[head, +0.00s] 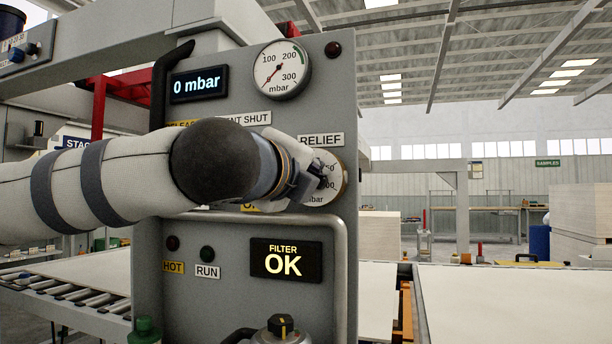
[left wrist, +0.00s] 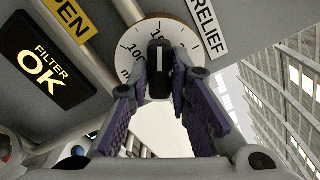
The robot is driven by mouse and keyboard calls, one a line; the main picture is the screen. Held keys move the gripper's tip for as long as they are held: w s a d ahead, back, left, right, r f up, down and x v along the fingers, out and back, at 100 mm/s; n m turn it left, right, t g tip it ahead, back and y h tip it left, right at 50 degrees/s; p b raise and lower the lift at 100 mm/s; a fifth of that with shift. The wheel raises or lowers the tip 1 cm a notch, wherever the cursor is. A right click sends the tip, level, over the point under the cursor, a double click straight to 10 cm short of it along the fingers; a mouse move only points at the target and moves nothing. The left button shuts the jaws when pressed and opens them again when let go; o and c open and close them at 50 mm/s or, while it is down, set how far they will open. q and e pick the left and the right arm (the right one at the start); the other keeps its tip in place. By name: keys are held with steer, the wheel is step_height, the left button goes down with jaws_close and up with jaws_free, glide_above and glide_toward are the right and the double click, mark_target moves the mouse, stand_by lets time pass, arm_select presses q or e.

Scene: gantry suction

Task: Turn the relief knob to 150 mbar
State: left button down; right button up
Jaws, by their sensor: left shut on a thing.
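The relief knob (left wrist: 160,72) is black with a white line on its face, on a round white dial (left wrist: 176,30) with printed numbers, beside the RELIEF label (left wrist: 209,25). In the head view my left gripper (head: 318,178) reaches the panel from the left and covers much of the dial (head: 334,176).
The grey panel (head: 345,100) carries a display (head: 199,84) reading 0 mbar and a round gauge (head: 282,68) with its needle at the low end. A lower display (head: 286,261) reads FILTER OK. A black-topped knob (head: 281,326) stands at the bottom. White sheets (head: 470,305) lie to the right.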

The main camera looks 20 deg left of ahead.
arm_select(q)
steer(key=shift+r, duration=0.15)
steer(key=c, duration=1.5)
jaws_free()
steer(key=s, duration=1.2)
steer(key=shift+a, duration=0.25)
